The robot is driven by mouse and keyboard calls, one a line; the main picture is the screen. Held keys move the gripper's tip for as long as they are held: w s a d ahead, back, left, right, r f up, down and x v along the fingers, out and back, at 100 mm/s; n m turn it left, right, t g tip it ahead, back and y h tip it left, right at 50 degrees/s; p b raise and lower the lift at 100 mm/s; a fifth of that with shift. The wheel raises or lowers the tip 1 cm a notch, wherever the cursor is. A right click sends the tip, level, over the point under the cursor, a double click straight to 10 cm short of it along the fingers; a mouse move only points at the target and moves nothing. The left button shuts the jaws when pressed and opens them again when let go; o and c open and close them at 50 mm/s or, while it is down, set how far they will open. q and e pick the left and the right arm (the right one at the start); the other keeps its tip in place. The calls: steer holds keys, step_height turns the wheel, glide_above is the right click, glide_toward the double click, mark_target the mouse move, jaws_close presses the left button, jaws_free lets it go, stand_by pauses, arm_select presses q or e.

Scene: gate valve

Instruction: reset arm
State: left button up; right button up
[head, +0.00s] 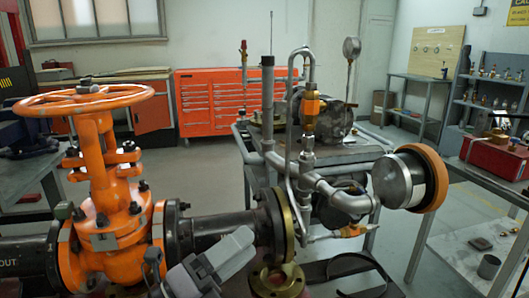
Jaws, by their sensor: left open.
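The orange gate valve (104,205) stands at the left, with its round orange handwheel (84,100) on top of an upright stem. My left gripper (198,248) is at the bottom centre, in front of the dark pipe (222,228) to the right of the valve. It is grey and black, open, with nothing seen between its fingers. It looks apart from the handwheel; whether it touches the pipe or the valve's flange cannot be told. My right gripper is not in view.
A brass-edged flange (284,224) and grey piping with a round orange-rimmed end (432,178) stand right of the gripper. A red tool chest (228,103) is at the back. A red box (494,157) sits on the right bench. Open floor lies behind the valve.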

arm_select(q)
steer(key=s+a+f+n+t+y, duration=0.1)
steer(key=a+f+n+y, duration=0.5)
steer(key=a+n+y, duration=0.45)
steer(key=s+a+f+n+t+y, duration=0.15)
steer(key=a+f+n+y, duration=0.45)
steer(key=n, duration=0.8)
steer(key=s+a+f+n+g, duration=0.1)
steer(key=s+f+n+g, duration=0.3)
steer(key=s+f+g, duration=0.45)
steer(key=s+a+f+n+g, duration=0.25)
steer(key=s+f, duration=0.25)
steer(key=s, duration=0.7)
steer(key=w+d+r+t+h+p, duration=0.1)
steer(key=w+d+t+p, duration=0.3)
steer(key=p, duration=0.7)
steer(key=shift+w+r+t, duration=0.65)
steer(key=shift+w+t, duration=0.4)
steer(key=shift+w, duration=0.1)
